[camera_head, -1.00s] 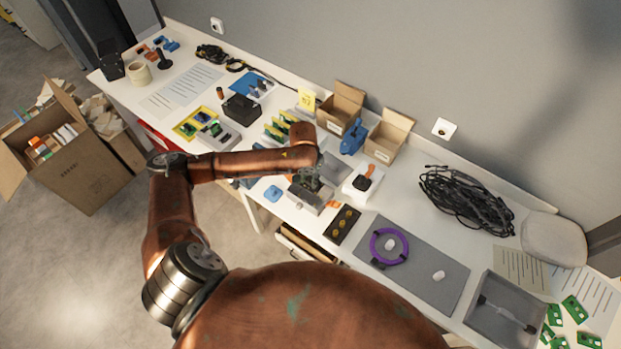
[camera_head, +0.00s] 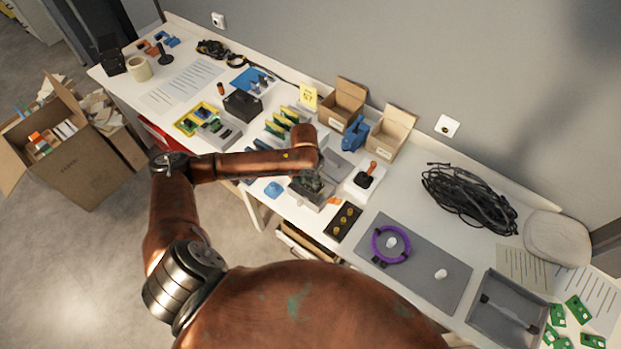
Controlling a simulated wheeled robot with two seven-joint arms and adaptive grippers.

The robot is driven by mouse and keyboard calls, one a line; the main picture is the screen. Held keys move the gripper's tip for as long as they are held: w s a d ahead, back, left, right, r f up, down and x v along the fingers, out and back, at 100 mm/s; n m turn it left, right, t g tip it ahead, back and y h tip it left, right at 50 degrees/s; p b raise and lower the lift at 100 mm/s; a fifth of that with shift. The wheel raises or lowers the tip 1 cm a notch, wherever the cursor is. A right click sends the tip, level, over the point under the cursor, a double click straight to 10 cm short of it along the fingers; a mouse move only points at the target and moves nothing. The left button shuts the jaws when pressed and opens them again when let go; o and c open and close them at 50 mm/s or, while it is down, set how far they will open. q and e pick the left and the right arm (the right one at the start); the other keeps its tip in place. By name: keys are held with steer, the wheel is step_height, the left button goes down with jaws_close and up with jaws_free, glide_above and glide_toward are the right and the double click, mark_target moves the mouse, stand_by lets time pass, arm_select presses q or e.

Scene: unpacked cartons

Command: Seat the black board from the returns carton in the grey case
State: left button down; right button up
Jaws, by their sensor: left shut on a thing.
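My left gripper (camera_head: 312,189) points down over the middle of the bench, shut on a small dark piece that looks to be the black board. The gripper hides most of that piece. Directly under it sits a small grey case (camera_head: 318,203), partly covered. I cannot tell whether the board touches the case or is seated in it. Open cardboard cartons stand at the back of the bench, one (camera_head: 344,104) left of another (camera_head: 391,132). A large carton (camera_head: 75,165) stands on the floor. I cannot read which is the returns carton. My right gripper is not in view.
A black strip with gold knobs (camera_head: 343,222) lies just right of the gripper. A white box with an orange-topped stick (camera_head: 367,181) and a blue tool (camera_head: 355,135) are close behind. A grey mat (camera_head: 420,273) with a purple ring (camera_head: 377,251) lies further right.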

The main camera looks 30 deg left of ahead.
arm_select(q)
steer(key=shift+f, duration=1.05)
steer(key=shift+f, duration=0.3)
steer(key=shift+f, duration=1.1)
steer(key=shift+f, duration=0.1)
steer(key=c, duration=1.5)
jaws_free()
steer(key=shift+c, duration=0.2)
step_height(320, 180, up, 12)
steer(key=s, duration=0.1)
steer(key=shift+s, duration=0.2)
steer(key=shift+a, duration=0.1)
